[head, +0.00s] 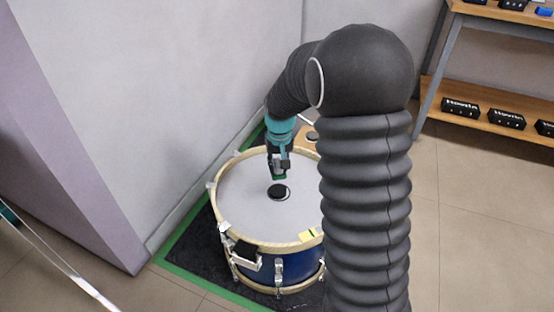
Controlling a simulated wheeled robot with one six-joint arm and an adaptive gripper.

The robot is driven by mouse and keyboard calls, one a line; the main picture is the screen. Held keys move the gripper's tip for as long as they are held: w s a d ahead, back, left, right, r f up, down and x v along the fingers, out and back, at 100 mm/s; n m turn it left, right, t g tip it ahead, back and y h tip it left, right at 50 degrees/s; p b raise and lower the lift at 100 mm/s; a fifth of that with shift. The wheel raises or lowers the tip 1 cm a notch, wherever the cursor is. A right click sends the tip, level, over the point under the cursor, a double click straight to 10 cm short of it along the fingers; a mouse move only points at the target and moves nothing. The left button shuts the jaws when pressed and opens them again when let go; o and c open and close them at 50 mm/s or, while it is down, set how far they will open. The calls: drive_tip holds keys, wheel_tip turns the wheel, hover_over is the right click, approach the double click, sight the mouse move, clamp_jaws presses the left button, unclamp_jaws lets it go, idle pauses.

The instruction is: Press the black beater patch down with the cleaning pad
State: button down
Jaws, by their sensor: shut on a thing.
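The black beater patch (278,192) is a small dark disc near the middle of the pale drum head (245,215). A thin dark outline shows at its right edge. The drum has a blue shell and a light wooden hoop. My arm hides the drum's right side.
The drum stands on a dark mat (197,255) with a green border, close to a grey wall (215,90) on the left. A shelf (485,125) with several black boxes stands at the right. The floor at the right is clear.

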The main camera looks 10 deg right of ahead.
sight(278, 190)
drive_tip(key=shift+f+b, duration=2.3)
drive_tip(key=shift+f, duration=1.15)
drive_tip(key=shift+s+f, duration=0.1)
drive_tip(key=shift+f, duration=0.2)
drive_tip(key=shift+r, duration=0.1)
drive_tip(key=shift+r+p, duration=2.6)
drive_tip(key=shift+r, duration=0.95)
drive_tip(key=shift+f, duration=0.1)
